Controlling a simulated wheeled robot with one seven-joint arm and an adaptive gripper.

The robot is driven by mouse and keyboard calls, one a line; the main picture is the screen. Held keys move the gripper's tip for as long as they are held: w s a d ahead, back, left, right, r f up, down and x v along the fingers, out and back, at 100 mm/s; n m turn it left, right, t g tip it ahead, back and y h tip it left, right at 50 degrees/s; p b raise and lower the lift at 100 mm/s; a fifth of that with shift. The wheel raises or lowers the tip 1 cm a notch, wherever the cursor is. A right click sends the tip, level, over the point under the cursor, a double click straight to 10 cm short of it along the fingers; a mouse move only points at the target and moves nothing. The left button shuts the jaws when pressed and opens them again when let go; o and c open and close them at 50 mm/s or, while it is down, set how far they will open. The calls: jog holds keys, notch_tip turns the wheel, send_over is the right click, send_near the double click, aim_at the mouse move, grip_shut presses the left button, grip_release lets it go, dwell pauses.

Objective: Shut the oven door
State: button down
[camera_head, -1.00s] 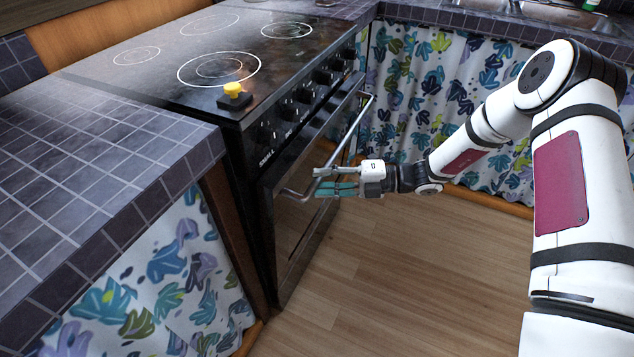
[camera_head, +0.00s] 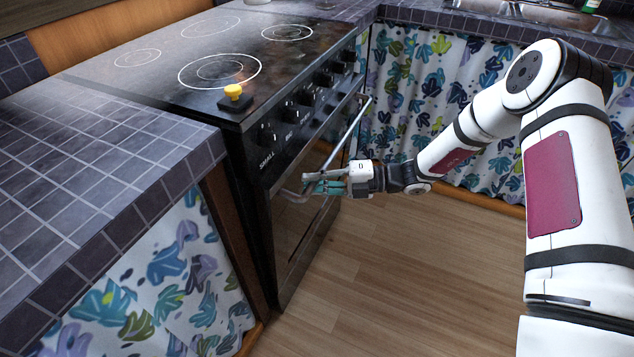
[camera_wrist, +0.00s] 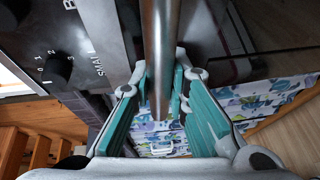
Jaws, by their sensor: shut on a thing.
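The black oven (camera_head: 285,135) stands at the left between tiled counters. Its dark glass door (camera_head: 297,225) is upright, at or close to the oven front; I cannot tell whether a narrow gap is left. The metal door handle (camera_head: 346,138) runs along the top of the door. My gripper (camera_head: 309,184) is at the near part of this handle, its fingers closed on it. In the wrist view, the handle bar (camera_wrist: 160,45) passes between the teal finger pads of my gripper (camera_wrist: 165,95). The fingers hide part of the bar in the head view.
A yellow-topped black object (camera_head: 234,96) sits on the near corner of the cooktop (camera_head: 180,65). Control knobs (camera_head: 303,96) line the panel above the door. A tiled counter (camera_head: 90,160) is at the left. The wooden floor (camera_head: 400,280) before the oven is clear.

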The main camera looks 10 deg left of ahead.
aim_at(295, 175)
jog(key=shift+h, duration=0.4)
jog(key=a, duration=0.1)
jog(key=w+a, duration=0.1)
jog(key=a+p, duration=0.1)
jog(key=a, duration=0.1)
jog(key=shift+w+r, duration=0.25)
jog(key=shift+r, duration=0.15)
jog(key=c, duration=1.5)
grip_release()
jog(key=shift+a, duration=0.15)
jog(key=shift+c, duration=0.2)
jog(key=d+r, duration=0.2)
jog(key=d, duration=1)
jog(key=shift+w, duration=0.3)
jog(key=shift+r, duration=0.1)
